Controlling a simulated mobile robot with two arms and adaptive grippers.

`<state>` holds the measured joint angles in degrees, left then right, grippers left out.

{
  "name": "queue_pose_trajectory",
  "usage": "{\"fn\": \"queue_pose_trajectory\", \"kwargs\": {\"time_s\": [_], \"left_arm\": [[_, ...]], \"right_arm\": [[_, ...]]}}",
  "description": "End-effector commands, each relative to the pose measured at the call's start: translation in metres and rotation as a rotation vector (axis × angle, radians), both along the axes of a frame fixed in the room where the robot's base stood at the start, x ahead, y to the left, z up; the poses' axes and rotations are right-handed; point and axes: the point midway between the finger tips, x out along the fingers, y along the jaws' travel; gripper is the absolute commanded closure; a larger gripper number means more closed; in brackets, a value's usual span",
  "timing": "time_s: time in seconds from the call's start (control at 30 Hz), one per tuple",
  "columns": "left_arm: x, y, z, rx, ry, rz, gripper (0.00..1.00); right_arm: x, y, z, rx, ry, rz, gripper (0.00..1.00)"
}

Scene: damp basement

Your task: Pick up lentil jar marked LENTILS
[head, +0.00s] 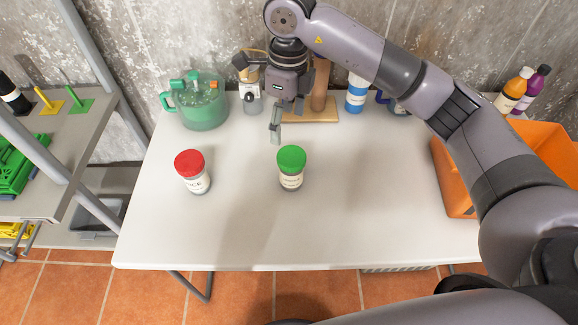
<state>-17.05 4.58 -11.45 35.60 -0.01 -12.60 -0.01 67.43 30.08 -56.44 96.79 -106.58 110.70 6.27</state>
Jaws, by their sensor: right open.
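A jar with a green lid (291,168) stands upright near the middle of the white table. Its label is too small to read for sure. A jar with a red lid (193,172) stands to its left, and its label seems to end in "ICE". I cannot make out the word LENTILS on either jar. My right gripper (284,122) is open and empty, above the table just behind the green-lidded jar, apart from it. My left gripper is out of view.
On the white table (235,235), a green pot (197,102) stands at the back left. A wooden board (310,116) and a blue-labelled bottle (356,95) are at the back. An orange crate (455,185) is at the right. The table front is clear.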

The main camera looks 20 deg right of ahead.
Motion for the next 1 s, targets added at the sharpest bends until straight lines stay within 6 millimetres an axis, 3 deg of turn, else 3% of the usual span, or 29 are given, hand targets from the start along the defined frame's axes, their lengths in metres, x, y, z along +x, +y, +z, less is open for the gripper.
{"fn": "queue_pose_trajectory", "kwargs": {"time_s": [0.17, 0.6, 1.0], "left_arm": [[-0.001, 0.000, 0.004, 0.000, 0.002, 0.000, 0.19], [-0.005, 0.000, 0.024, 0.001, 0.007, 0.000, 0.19], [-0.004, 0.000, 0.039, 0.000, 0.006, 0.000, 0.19]], "right_arm": [[0.002, -0.013, -0.010, -0.053, 0.000, -0.015, 0.29], [0.001, -0.011, -0.100, -0.046, 0.002, -0.013, 0.29], [0.000, -0.014, -0.137, -0.047, 0.003, -0.014, 0.29]]}}
